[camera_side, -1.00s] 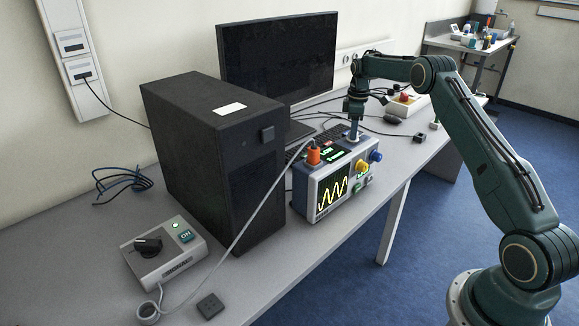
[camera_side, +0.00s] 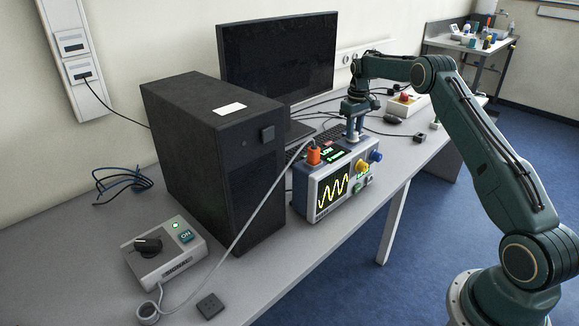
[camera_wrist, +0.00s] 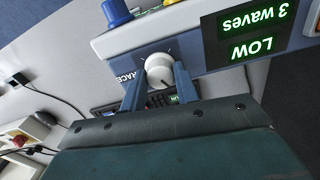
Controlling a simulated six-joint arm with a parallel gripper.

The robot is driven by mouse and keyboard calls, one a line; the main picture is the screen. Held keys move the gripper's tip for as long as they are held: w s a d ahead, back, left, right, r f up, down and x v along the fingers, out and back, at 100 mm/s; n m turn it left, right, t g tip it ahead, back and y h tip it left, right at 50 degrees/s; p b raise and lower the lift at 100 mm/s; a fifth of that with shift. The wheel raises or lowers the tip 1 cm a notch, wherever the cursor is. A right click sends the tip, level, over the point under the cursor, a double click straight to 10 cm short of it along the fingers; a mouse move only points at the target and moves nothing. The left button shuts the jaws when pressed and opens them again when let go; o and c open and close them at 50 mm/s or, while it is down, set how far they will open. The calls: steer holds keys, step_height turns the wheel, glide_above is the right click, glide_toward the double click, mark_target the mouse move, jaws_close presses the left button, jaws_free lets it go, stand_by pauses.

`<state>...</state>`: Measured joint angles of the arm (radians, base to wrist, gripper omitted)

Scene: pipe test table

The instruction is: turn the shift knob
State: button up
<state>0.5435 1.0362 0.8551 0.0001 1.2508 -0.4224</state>
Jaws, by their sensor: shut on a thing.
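The blue-and-grey instrument box (camera_side: 299,192) stands near the table's front edge, with a lit screen (camera_side: 332,193) showing a yellow wave. My gripper (camera_side: 354,138) points down onto its top. In the wrist view, my gripper's two blue fingers (camera_wrist: 158,86) are shut on a round white knob (camera_wrist: 159,68) on that top, beside a partly hidden label ending in "RACE". I read no "shift" label. The display (camera_wrist: 250,33) next to it reads "LOW" and "3 waves" in green.
A yellow knob (camera_side: 376,156) and a blue knob (camera_side: 361,166) stick out of the box's front, and an orange plug (camera_side: 314,156) with a grey cable stands on its top. A black computer tower (camera_side: 210,170) and a monitor (camera_side: 278,58) stand close by.

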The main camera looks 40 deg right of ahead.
steer(key=m, duration=0.5)
steer(key=shift+r+m, duration=0.1)
steer(key=shift+m, duration=0.2)
stand_by(0.4)
steer(key=o, duration=1)
step_height(320, 180, up, 14)
steer(key=shift+f, duration=0.15)
stand_by(0.5)
